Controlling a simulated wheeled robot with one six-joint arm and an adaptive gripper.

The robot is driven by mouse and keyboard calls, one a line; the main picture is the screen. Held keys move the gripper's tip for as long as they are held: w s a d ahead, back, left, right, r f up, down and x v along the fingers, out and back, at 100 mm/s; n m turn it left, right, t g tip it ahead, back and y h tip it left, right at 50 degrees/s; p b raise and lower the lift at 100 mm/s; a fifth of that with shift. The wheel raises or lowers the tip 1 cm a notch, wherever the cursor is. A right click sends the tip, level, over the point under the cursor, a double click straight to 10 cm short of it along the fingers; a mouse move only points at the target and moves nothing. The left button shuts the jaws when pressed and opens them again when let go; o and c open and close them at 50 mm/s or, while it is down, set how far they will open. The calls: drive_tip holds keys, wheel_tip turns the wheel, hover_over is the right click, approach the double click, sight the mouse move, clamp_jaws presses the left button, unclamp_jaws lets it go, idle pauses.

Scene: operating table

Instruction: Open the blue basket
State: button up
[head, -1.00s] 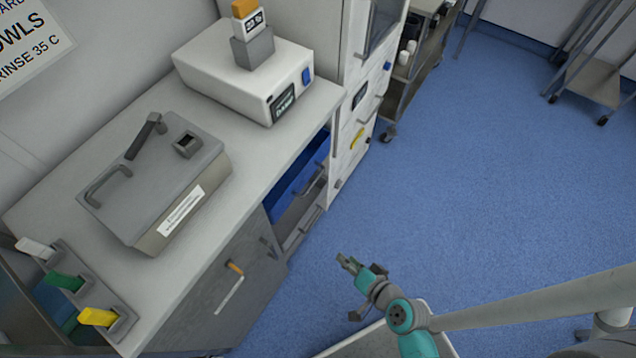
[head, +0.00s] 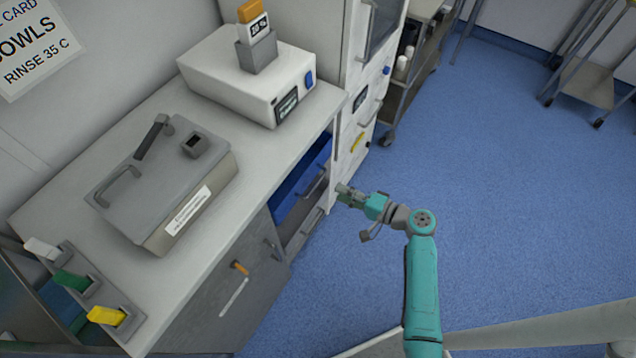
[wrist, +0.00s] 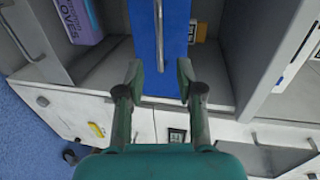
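The blue basket (head: 300,185) sits in an open bay under the counter in the head view, with a grey bar handle (head: 317,184) at its front. In the wrist view its blue face (wrist: 172,48) fills the upper middle, with the long thin handle (wrist: 158,25) running up it. My gripper (head: 343,193) is just right of the bay in the head view. In the wrist view my gripper (wrist: 161,80) is open and empty, its two fingers apart in front of the blue face.
A grey lidded box (head: 150,190) and a white device (head: 240,80) stand on the counter (head: 215,250). White drawers (head: 358,125) stand to the right. The blue floor (head: 500,210) is largely clear.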

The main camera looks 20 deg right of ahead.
sight(317, 182)
drive_tip(key=x, duration=0.9)
drive_tip(key=shift+w+a+f, duration=0.1)
drive_tip(key=shift+w+a, duration=0.05)
clamp_jaws()
